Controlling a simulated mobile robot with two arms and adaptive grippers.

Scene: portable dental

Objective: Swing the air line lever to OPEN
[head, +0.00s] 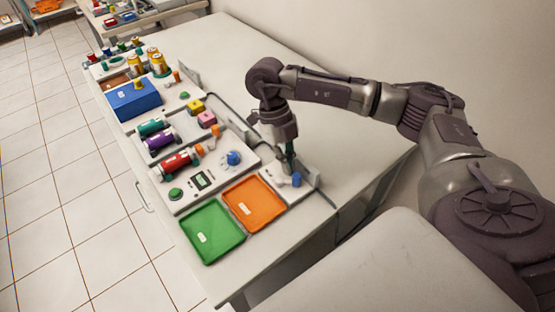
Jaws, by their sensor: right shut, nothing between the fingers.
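My right gripper (289,166) points down at the back right of the white panels, behind the orange tray. It is shut, with nothing visible in it. Just below its fingertips is a small pale fitting with a blue knob (296,180), beside an upright grey plate (305,174). I cannot tell whether the fingers touch the fitting. A dark air line (331,206) runs along the table behind the panels. The lever itself cannot be made out clearly; the gripper covers part of this spot, and its position is unclear. My left gripper is out of view.
An orange tray (255,203) and a green tray (212,232) lie at the table's near end. A panel with a blue dial (233,158) and a red cylinder (176,164) is to the left. A blue box (134,99) is farther off. The back tabletop (215,45) is clear.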

